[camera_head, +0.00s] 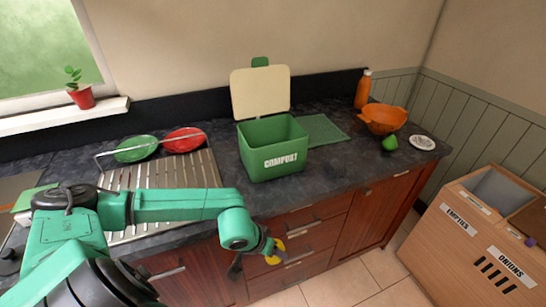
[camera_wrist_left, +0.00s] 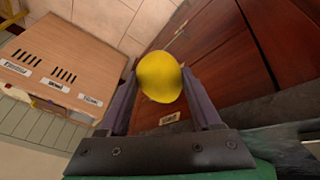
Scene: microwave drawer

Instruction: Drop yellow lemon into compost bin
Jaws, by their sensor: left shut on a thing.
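The yellow lemon (camera_wrist_left: 159,77) is held between the two fingers of my left gripper (camera_wrist_left: 160,95) in the left wrist view. In the head view the lemon (camera_head: 280,245) shows small at the end of my left gripper (camera_head: 272,254), in front of the counter's front edge and below its top. The green compost bin (camera_head: 273,151) stands on the counter, behind and above the gripper. Its pale lid (camera_head: 260,92) is raised, and its top is open. The bin's floor is hidden. My right gripper is not in view.
A dish rack (camera_head: 160,172) with a green plate and a red plate is left of the bin. An orange bowl (camera_head: 383,118), orange bottle (camera_head: 362,89), green fruit (camera_head: 390,142) and white dish (camera_head: 422,142) are right. A wooden box (camera_head: 480,240) stands at far right.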

